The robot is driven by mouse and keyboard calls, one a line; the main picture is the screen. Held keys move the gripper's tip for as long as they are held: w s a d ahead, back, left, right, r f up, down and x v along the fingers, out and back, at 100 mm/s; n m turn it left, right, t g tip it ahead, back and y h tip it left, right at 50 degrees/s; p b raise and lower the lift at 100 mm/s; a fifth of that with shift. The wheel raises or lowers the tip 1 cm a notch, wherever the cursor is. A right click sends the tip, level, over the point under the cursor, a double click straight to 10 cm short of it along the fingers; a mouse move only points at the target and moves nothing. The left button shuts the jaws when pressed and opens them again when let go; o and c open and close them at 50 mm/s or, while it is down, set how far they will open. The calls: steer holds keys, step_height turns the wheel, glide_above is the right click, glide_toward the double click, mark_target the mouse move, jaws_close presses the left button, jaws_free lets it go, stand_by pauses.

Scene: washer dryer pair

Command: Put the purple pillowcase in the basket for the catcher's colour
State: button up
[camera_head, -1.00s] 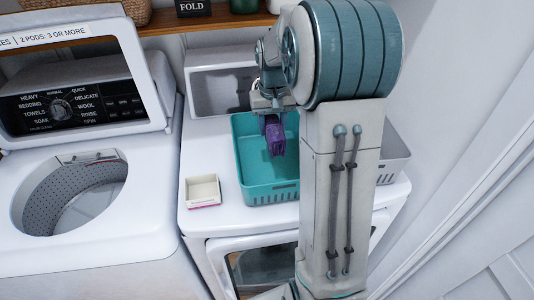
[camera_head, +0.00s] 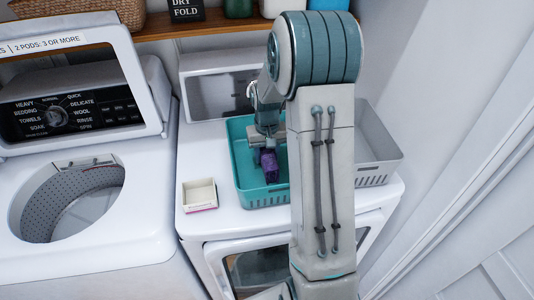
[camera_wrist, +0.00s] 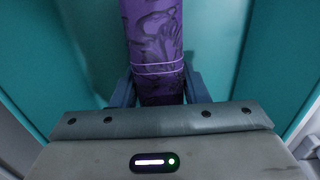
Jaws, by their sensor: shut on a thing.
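The purple pillowcase (camera_head: 270,167), a dark-patterned folded bundle, hangs from my gripper (camera_head: 268,150) inside the outline of the teal basket (camera_head: 262,197). In the wrist view the pillowcase (camera_wrist: 153,45) sits between the two fingers of my gripper (camera_wrist: 160,88), with teal walls around it. My gripper is shut on it. I cannot tell whether the pillowcase touches the basket floor. A grey-white basket (camera_head: 378,150) stands to the right of the teal one, partly hidden behind my arm. No catcher is clearly identifiable.
Both baskets stand on the white dryer top (camera_head: 215,222). A small open cream box (camera_head: 200,195) sits left of the teal basket. The washer (camera_head: 70,220) with its lid raised is at the left. A wooden shelf (camera_head: 215,22) runs along the back; a white wall is at the right.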

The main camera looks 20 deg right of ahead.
mark_target(267, 150)
steer(key=shift+f, duration=0.2)
steer(key=o, duration=1)
steer(key=shift+r, duration=0.15)
step_height(267, 150, up, 11)
steer(key=shift+f+b, duration=0.1)
steer(key=shift+b, duration=0.8)
steer(key=shift+s+a+r, duration=0.1)
steer(key=shift+r, duration=0.6)
steer(key=s+a+r+n+t, duration=0.1)
steer(key=s+a, duration=0.4)
steer(key=s, duration=0.6)
steer(key=s+a+n+t, duration=0.1)
steer(key=s+a, duration=0.4)
steer(key=s, duration=0.6)
steer(key=shift+r+t, duration=0.4)
steer(key=shift+t, duration=0.3)
